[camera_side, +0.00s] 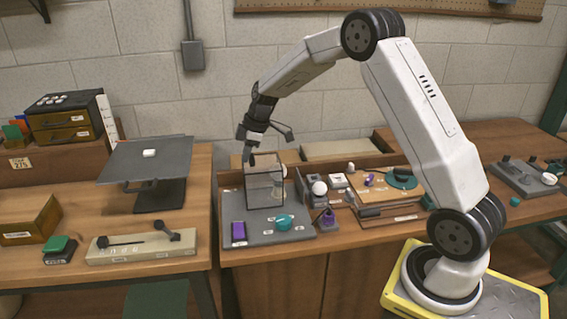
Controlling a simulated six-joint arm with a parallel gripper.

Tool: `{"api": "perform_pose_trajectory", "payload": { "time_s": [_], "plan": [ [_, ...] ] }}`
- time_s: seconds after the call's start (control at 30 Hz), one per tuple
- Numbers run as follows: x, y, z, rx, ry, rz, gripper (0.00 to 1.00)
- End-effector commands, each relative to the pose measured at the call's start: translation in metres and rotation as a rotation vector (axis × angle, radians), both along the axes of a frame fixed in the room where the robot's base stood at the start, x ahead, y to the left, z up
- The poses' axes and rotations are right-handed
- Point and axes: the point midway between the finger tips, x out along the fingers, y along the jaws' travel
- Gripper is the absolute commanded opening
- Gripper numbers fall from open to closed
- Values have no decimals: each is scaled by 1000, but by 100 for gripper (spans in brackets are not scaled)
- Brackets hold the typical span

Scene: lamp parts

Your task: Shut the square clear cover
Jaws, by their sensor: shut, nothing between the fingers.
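The square clear cover (262,181) shows as a see-through, dark-edged box shape standing up from the grey board (238,209). I cannot tell its exact angle or where its hinge is. A pale part shows through or behind it. My gripper (249,161) points down at the cover's upper left corner, with its fingers shut and empty. I cannot tell whether the fingertips touch the cover.
A purple block (239,231) and a teal part (284,221) lie on the board's front. A white ball (319,188) and a purple-topped part (328,218) stand to the right. A dark tilted plate (145,160) stands on the left table, across a gap.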

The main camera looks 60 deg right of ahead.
Motion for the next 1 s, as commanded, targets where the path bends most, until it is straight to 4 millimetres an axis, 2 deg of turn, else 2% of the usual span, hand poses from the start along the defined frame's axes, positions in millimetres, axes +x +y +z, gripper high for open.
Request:
{"api": "perform_pose_trajectory", "payload": {
  "time_s": [0.1, 0.3, 0.73, 1.0],
  "plan": [
    [-21, -21, 0, 1, 1, -6, 0],
    [-41, -41, 0, 0, 1, -1, 0],
    [-46, -44, -2, -1, 7, -1, 0],
    [-37, -36, -2, -1, 6, 1, 0]
  ]
}}
